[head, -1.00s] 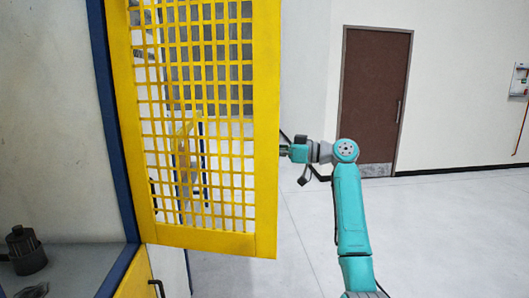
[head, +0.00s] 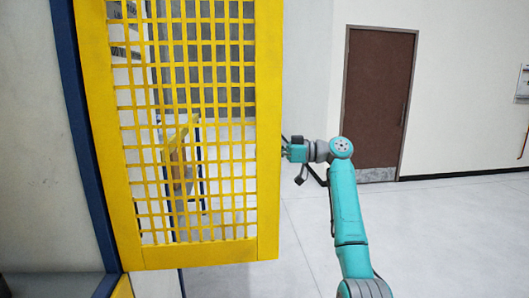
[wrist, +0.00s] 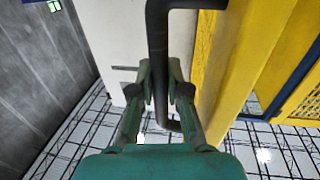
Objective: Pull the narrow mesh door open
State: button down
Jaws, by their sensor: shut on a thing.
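The narrow mesh door (head: 268,105) has a yellow frame and a yellow grid. In the head view it stands swung out from the blue post (head: 84,150) at its left side, and I see the room through its mesh. My gripper (head: 290,150) is at the door's right edge. In the wrist view my gripper (wrist: 163,88) is shut on a dark bar handle (wrist: 158,40), with a finger on each side of it. The yellow door frame (wrist: 235,70) runs just right of the handle. The handle is hidden behind the door and gripper in the head view.
A light cabinet wall (head: 35,130) fills the left of the head view. A brown room door (head: 375,100) is in the back wall. The pale floor (head: 430,240) right of the mesh door is clear apart from my arm.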

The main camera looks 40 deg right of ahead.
jog(key=c, duration=1.1)
grip_release()
jog(key=shift+c, duration=0.2)
jog(key=v, duration=1.2)
